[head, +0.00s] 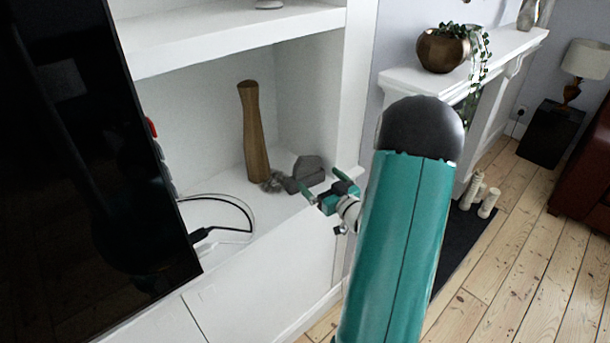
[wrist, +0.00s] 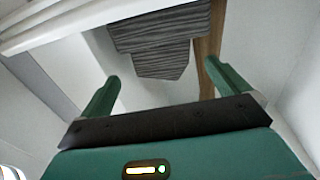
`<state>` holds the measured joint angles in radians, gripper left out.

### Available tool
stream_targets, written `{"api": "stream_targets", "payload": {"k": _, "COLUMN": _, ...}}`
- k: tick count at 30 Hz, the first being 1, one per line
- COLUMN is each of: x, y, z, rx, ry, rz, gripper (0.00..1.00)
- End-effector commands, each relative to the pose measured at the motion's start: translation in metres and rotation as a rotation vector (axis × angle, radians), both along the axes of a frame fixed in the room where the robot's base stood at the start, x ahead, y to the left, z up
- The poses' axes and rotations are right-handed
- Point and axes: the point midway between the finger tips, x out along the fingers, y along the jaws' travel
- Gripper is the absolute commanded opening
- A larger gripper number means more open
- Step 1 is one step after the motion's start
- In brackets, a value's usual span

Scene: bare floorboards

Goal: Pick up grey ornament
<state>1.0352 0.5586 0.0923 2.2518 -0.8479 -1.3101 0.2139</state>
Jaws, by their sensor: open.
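The grey ornament (head: 308,168) is a small, angular, dark grey piece standing on the white alcove shelf, beside a tall wooden vase (head: 253,132). In the wrist view the grey ornament (wrist: 160,42) shows a lined grey surface at the top, ahead of the fingers. My gripper (head: 319,180) is at the front of the alcove, just in front and to the right of the ornament. Its two green fingers (wrist: 162,70) are apart with nothing between them. Part of the ornament's lower side is hidden by the gripper in the head view.
A black screen (head: 80,150) stands at the left, with a black cable (head: 215,232) on the shelf beside it. A white upper shelf (head: 200,38) lies above the alcove.

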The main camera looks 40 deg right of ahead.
Motion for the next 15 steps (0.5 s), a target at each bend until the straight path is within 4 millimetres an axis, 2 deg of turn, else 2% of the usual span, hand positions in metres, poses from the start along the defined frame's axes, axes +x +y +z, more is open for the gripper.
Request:
{"api": "stream_targets", "payload": {"k": 3, "x": 0.017, "y": -0.002, "z": 0.0, "rx": 0.0, "ry": 0.0, "rz": 0.001, "gripper": 1.0}}
{"api": "stream_targets", "payload": {"k": 10, "x": 0.037, "y": -0.005, "z": 0.001, "rx": 0.001, "ry": 0.0, "rz": 0.0, "gripper": 1.0}}
{"api": "stream_targets", "payload": {"k": 15, "x": 0.065, "y": -0.008, "z": 0.002, "rx": 0.001, "ry": 0.0, "rz": 0.001, "gripper": 1.0}}
